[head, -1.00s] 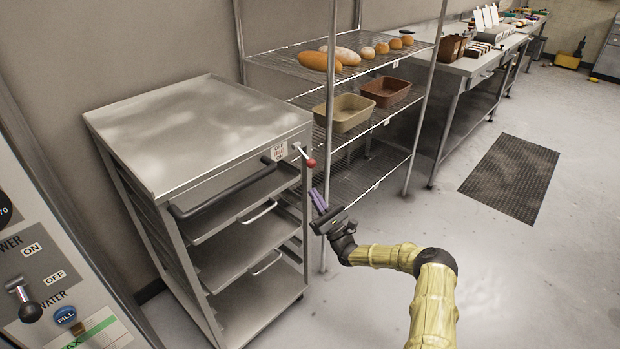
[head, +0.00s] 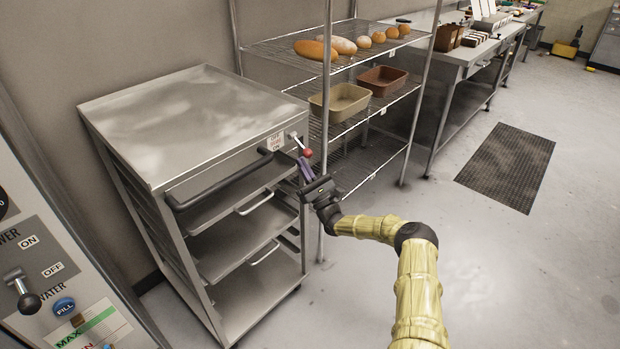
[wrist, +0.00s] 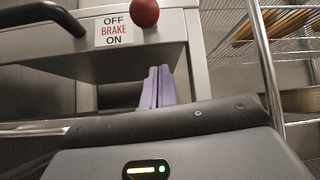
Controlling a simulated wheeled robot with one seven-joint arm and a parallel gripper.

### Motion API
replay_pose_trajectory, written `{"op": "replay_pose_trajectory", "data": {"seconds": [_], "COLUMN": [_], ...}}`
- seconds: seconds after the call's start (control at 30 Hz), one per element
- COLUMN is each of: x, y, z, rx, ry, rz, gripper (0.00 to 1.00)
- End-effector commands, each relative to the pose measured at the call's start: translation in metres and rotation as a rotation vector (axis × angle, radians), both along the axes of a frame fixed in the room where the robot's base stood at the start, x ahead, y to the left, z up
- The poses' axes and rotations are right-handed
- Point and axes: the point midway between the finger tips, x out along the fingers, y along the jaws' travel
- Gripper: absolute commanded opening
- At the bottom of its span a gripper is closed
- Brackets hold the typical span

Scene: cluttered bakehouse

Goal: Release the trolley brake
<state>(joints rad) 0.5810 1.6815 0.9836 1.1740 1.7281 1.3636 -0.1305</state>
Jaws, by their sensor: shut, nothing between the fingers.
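The steel trolley (head: 180,112) stands at the left, with a black push handle (head: 220,184) across its front. Its brake lever is a short rod with a red knob (head: 307,153) at the front right corner of the top. The red knob shows in the wrist view (wrist: 145,12), to the right of a label (wrist: 114,31) reading OFF, BRAKE, ON. The knob is level with the OFF end of the label. My gripper (head: 305,168) is shut and empty, with its purple fingers just below the knob. The wrist view shows the fingers (wrist: 157,86) together, below the knob and apart from it.
A wire rack (head: 290,50) with loaves and two tins stands right behind the trolley; its upright is close to my gripper. A control panel (head: 50,260) is at lower left. Open floor with a dark mat (head: 507,167) lies to the right.

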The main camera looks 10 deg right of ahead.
Motion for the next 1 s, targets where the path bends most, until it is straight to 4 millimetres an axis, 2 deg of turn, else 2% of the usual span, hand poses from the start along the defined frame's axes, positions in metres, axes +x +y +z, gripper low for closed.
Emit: {"op": "replay_pose_trajectory", "data": {"seconds": [0.17, 0.6, 1.0], "x": [0.015, -0.015, -0.018], "y": [0.01, -0.005, -0.007], "z": [0.018, 0.034, 0.035], "rx": [-0.001, -0.001, 0.0], "ry": [-0.002, 0.001, 0.0], "rz": [0.001, 0.001, 0.0], "gripper": [0.0, 0.0, 0.0]}}
